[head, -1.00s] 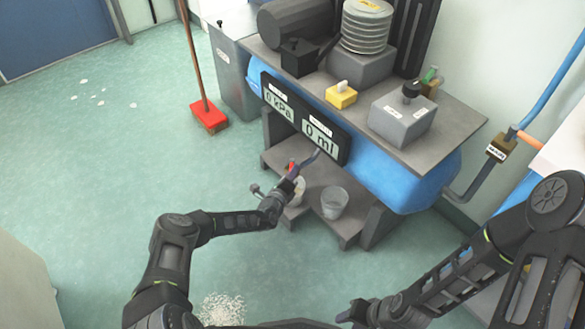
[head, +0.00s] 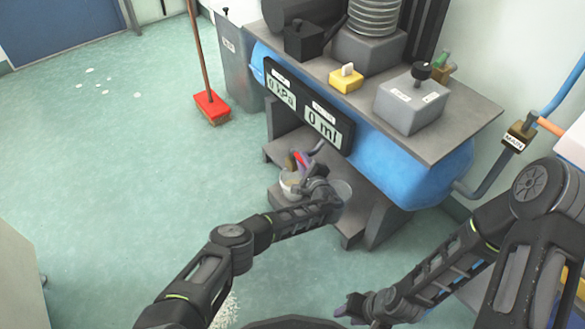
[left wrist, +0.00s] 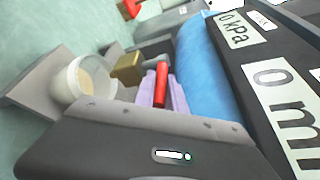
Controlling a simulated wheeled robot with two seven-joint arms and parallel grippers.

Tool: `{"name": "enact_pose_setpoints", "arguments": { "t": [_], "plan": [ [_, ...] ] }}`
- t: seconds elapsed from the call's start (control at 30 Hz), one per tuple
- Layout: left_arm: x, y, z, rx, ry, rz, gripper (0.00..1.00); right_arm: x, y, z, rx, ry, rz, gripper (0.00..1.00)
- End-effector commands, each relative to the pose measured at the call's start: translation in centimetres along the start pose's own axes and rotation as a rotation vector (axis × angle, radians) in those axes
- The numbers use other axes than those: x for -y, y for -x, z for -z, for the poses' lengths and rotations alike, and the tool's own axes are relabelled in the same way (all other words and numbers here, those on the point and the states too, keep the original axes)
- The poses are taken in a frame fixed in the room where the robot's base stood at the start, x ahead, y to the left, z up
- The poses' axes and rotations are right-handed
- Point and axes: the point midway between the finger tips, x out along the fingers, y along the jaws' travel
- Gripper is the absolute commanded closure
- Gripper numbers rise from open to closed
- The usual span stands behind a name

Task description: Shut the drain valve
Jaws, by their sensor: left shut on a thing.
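The drain valve has a brass body (left wrist: 127,68) and a red lever (left wrist: 160,84), both in the left wrist view. In the head view the brass body (head: 290,161) shows small below the blue tank. My left gripper (head: 302,160) is at the valve, its purple fingers (left wrist: 150,88) shut on the red lever. A pale cup (left wrist: 80,79) with tan contents stands beside and below the brass body; the head view shows it too (head: 289,184), partly hidden by my gripper. My right gripper (head: 352,308) is low in the head view, away from the valve; its jaw opening is unclear.
The blue tank (head: 410,178) sits under a grey bench top (head: 450,130). A display panel (head: 305,112) reads 0 kPa and 0 ml just above my left gripper. The floor at left is open.

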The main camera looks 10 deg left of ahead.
Motion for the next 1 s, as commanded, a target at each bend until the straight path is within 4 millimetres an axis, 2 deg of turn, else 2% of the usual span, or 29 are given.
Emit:
{"name": "enact_pose_setpoints", "arguments": {
  "t": [0.4,0.43,0.7,1.0],
  "plan": [
    [-0.05,-0.08,0.04,0.012,0.003,-0.010,1.00,-0.18,-0.30,0.13,-0.003,-0.002,-0.001,0.64],
    [-0.05,-0.09,0.04,0.012,0.003,-0.010,0.84,-0.18,-0.30,0.12,-0.003,-0.001,-0.001,0.64],
    [0.09,-0.01,0.15,0.009,0.003,-0.006,0.63,-0.16,-0.30,0.11,-0.003,-0.001,-0.001,0.64],
    [0.42,0.09,0.06,0.007,0.003,-0.004,0.63,-0.08,-0.12,0.08,-0.002,-0.001,0.000,0.64]
  ]
}}
